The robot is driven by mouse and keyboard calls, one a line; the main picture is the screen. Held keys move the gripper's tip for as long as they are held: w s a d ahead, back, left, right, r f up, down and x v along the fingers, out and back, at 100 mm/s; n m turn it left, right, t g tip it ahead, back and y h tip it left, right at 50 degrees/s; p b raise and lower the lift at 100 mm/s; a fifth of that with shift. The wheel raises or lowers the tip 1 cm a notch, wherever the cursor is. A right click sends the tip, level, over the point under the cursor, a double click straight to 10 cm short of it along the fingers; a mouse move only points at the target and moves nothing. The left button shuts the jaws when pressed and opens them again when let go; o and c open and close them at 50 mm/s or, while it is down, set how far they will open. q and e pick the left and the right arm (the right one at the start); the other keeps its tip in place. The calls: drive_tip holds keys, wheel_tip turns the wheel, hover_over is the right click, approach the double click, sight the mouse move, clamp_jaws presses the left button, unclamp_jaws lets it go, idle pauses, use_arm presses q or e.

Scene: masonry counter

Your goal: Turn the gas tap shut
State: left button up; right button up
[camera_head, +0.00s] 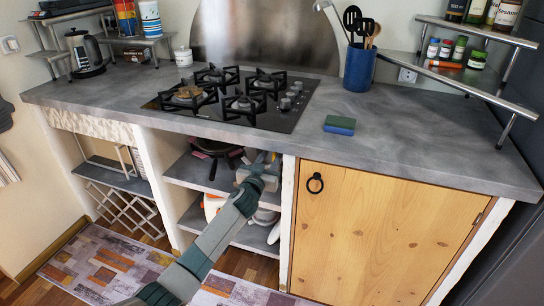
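My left arm reaches in from the lower left, and its gripper (264,160) is just below the counter's front edge, in front of the open shelves under the hob. Small blue and brownish parts show at its tip, too small to tell fingers from anything behind them. I cannot tell whether it is open or shut, or touching anything. No gas tap can be made out clearly; the gripper and the shade under the counter may hide it. The black gas hob (240,98) is above, with its knobs (290,95) at its right side. My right gripper is not in view.
The grey counter (400,135) overhangs the shelves. A wooden door (380,235) with a black ring handle closes the cabinet at right. A pan (217,146) and dishes fill the shelves. A sponge (340,125) and blue utensil pot (359,68) stand on the counter.

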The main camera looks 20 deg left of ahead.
use_arm(q)
drive_tip(key=shift+w, duration=0.55)
drive_tip(key=shift+c, duration=0.3)
clamp_jaws()
